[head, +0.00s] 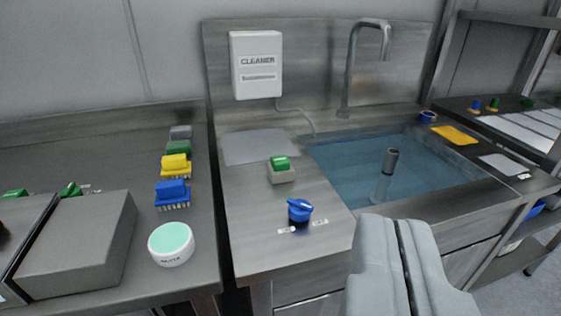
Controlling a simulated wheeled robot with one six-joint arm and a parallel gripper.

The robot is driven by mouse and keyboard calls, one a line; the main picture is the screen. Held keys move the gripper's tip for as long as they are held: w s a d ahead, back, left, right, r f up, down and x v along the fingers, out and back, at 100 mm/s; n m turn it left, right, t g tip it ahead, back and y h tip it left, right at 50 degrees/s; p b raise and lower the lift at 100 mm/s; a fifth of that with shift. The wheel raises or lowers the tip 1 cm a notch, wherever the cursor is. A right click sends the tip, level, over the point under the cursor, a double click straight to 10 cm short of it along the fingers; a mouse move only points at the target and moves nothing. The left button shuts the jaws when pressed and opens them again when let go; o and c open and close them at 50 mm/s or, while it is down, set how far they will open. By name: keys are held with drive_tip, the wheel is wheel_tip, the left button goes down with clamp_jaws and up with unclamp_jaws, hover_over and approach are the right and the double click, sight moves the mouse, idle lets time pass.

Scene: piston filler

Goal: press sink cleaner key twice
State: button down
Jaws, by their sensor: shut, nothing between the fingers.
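A white box marked CLEANER (256,63) hangs on the metal backsplash behind the sink. A green key (280,162) sits on a small grey block on the steel counter, left of the water-filled basin (340,172). It looks raised above its block. My gripper (397,222) is in the lower right of the head view, its two grey fingers closed together and empty. It shows nearer to me than the green key, to its right and lower in the picture, and appears apart from it. The key is in plain view.
A blue knob (299,210) stands at the counter's front. A tall faucet (352,70) rises behind the basin, and a grey cylinder (390,161) stands upright in the water. Several coloured brushes and a round white tub (171,244) sit on the left bench.

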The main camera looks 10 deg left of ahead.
drive_tip(key=w+a+n+g, duration=0.2)
drive_tip(key=w+n, duration=0.1)
drive_tip(key=w, duration=0.7)
drive_tip(key=n+g+y, duration=0.2)
drive_tip(key=n+g, duration=0.4)
drive_tip(key=n, duration=0.2)
hover_over(280, 162)
wheel_tip(280, 162, down, 10)
drive_tip(key=shift+r, duration=0.2)
drive_tip(key=shift+f, duration=4.4)
drive_tip(key=shift+f, duration=0.15)
drive_tip(key=shift+f, duration=0.25)
